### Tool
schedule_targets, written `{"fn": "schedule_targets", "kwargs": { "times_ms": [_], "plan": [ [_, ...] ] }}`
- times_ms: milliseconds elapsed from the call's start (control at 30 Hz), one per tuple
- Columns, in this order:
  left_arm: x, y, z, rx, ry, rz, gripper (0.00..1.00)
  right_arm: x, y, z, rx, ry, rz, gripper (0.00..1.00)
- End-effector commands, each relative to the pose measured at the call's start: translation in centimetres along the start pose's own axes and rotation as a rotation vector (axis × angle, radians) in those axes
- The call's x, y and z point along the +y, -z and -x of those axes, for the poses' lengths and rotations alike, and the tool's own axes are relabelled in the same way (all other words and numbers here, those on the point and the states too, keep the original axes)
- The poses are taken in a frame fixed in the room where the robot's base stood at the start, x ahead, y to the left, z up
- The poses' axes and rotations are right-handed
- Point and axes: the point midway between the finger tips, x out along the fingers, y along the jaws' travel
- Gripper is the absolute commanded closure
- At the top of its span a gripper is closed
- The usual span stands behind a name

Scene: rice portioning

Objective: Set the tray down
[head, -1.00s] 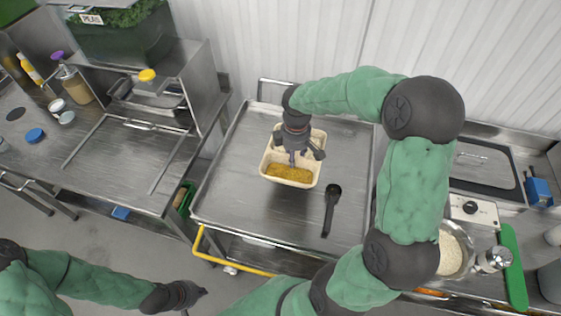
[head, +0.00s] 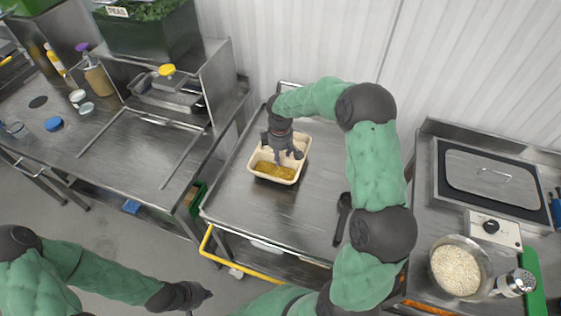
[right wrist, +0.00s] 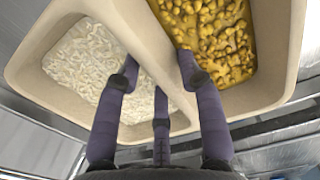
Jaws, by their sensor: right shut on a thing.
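The tray (head: 307,150) is beige, with compartments. It is over the left part of the steel cart top (head: 229,205) in the head view; I cannot tell whether it touches the top. In the right wrist view the tray (right wrist: 287,90) has white rice (right wrist: 95,60) on the left and yellow food (right wrist: 222,38) on the right of a divider. My right gripper (head: 282,155) is shut on this divider, its fingers (right wrist: 158,75) on either side. My left gripper (head: 203,293) is low at the left, away from the tray; its fingers are too small to read.
A black utensil (head: 342,217) lies on the cart top, partly behind my right arm. A bowl of rice (head: 460,268) and a shaker (head: 516,283) stand on the right counter. A yellow rail (head: 240,262) runs along the cart's front. Bare steel surrounds the tray.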

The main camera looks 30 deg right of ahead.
Motion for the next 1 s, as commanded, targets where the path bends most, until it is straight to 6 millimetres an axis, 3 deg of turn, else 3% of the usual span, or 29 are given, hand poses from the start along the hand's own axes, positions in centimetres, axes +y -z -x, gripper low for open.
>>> {"fn": "schedule_targets", "kwargs": {
  "times_ms": [167, 367, 400, 500, 833, 1000],
  "plan": [
    [-0.3, 0.0, -0.9, 0.000, 0.000, 0.000, 1.00, -0.1, -0.1, -2.6, -0.001, 0.001, 0.000, 0.95],
    [-0.3, 0.0, -0.8, 0.000, 0.000, 0.000, 1.00, -0.1, -0.1, -2.8, -0.001, 0.001, 0.000, 0.95],
    [-0.3, 0.0, -0.8, 0.000, 0.000, 0.000, 1.00, -0.1, -0.1, -2.9, -0.002, 0.002, 0.000, 0.60],
    [-0.3, 0.0, -0.8, 0.000, 0.000, 0.000, 1.00, -0.1, -0.1, -2.8, -0.002, 0.002, 0.000, 0.37],
    [-0.3, 0.0, -0.8, 0.000, 0.000, 0.000, 1.00, -0.1, -0.1, -2.7, -0.001, 0.002, 0.000, 0.37],
    [-0.1, 0.0, -0.4, 0.000, 0.000, 0.000, 1.00, 0.0, -0.1, -1.2, -0.001, 0.000, 0.000, 0.37]
  ]
}}
